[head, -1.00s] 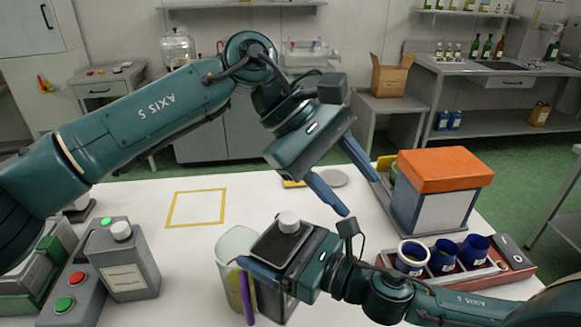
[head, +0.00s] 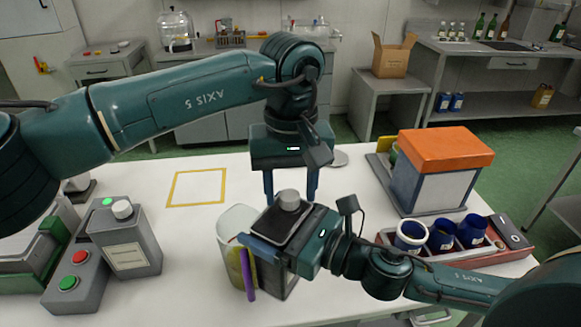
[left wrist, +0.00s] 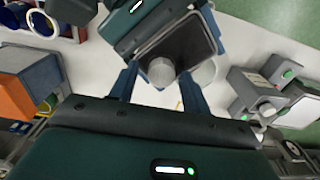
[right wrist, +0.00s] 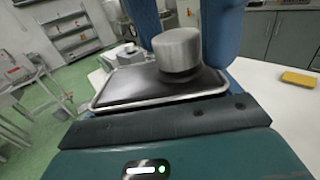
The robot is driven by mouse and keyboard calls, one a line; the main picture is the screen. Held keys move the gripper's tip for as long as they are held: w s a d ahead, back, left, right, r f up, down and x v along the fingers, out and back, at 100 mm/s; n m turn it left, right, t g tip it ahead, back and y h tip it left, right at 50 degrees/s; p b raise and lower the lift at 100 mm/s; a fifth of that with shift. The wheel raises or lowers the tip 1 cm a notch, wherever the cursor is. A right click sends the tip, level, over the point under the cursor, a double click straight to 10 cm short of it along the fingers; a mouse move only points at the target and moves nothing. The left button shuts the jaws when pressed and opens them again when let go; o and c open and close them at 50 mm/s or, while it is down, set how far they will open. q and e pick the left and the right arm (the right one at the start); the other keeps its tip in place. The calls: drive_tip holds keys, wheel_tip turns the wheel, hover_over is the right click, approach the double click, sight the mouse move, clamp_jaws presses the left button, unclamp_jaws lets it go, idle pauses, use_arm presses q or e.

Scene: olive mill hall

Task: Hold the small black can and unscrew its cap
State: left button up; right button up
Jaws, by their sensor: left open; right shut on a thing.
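The small black can (head: 272,226) stands upright at the table's front middle, its grey cap (head: 289,199) on top. My right gripper (head: 272,256) is shut on the can's body, coming from the right; the can's top also shows in the right wrist view (right wrist: 130,88). My left gripper (head: 290,190) is open and points down at the cap. In the left wrist view the cap (left wrist: 161,72) lies between the two spread blue fingers, with a gap on each side. In the right wrist view these fingers stand just beyond the cap (right wrist: 178,50).
A clear beaker (head: 232,222) with a purple stick (head: 248,275) stands close left of the can. An orange-lidded box (head: 445,160) and a tray (head: 500,250) of blue cups are right. A yellow-outlined square (head: 197,187) is empty.

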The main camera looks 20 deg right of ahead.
use_arm(q)
drive_tip(key=shift+f, duration=0.3)
